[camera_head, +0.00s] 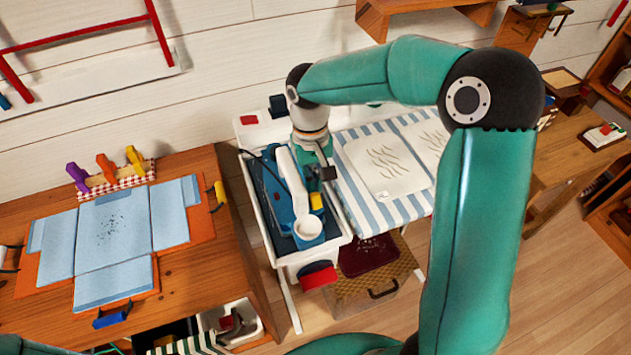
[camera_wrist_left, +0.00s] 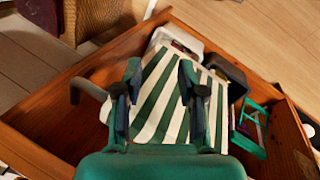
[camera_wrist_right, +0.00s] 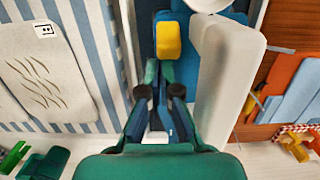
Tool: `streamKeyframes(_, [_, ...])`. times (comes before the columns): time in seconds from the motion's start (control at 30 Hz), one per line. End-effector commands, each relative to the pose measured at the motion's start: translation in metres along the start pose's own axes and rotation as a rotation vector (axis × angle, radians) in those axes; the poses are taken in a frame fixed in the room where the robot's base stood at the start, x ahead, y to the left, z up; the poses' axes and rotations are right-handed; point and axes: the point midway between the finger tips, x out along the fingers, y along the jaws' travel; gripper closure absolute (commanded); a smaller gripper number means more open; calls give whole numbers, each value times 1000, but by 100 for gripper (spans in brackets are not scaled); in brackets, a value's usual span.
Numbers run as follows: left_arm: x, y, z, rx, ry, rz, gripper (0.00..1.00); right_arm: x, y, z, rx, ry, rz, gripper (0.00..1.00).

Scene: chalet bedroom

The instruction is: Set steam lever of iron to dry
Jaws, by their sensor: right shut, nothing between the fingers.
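The iron (camera_head: 290,195), blue with a long white handle, rests in a white-rimmed tray (camera_head: 254,205) at the left end of the ironing board. A yellow block-like part (camera_head: 316,200), perhaps the steam lever, sits beside the handle near a round white cap. It also shows in the right wrist view (camera_wrist_right: 168,40). Its setting cannot be read. My right gripper (camera_wrist_right: 158,92) is shut and empty, beside the white handle and just short of the yellow part. I cannot tell whether it touches the iron. My left gripper (camera_wrist_left: 160,78) is open and empty, away from the iron.
The striped ironing board (camera_head: 385,211) lies right of the iron, with pale cloth on it. A wooden table (camera_head: 190,290) with clamped blue fabric stands left. Below my left gripper, a wooden drawer (camera_wrist_left: 45,140) holds striped cloth (camera_wrist_left: 165,95). A dark cord runs by the iron.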

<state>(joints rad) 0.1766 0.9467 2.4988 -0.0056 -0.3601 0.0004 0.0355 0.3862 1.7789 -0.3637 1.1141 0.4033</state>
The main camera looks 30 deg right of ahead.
Motion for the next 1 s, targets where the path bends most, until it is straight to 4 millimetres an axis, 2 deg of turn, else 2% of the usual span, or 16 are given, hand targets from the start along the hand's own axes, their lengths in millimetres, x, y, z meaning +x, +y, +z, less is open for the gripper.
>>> streamKeyframes(0.57, [25,-9,0,0,0,0,60,-1,-1,1,0,112,-1,100])
streamKeyframes(0.77, [49,-18,0,0,0,0,60,-1,-2,2,-2,207,-1,100])
streamKeyframes(1.0, [88,-32,0,0,0,0,60,-3,-2,10,-3,362,-2,100])
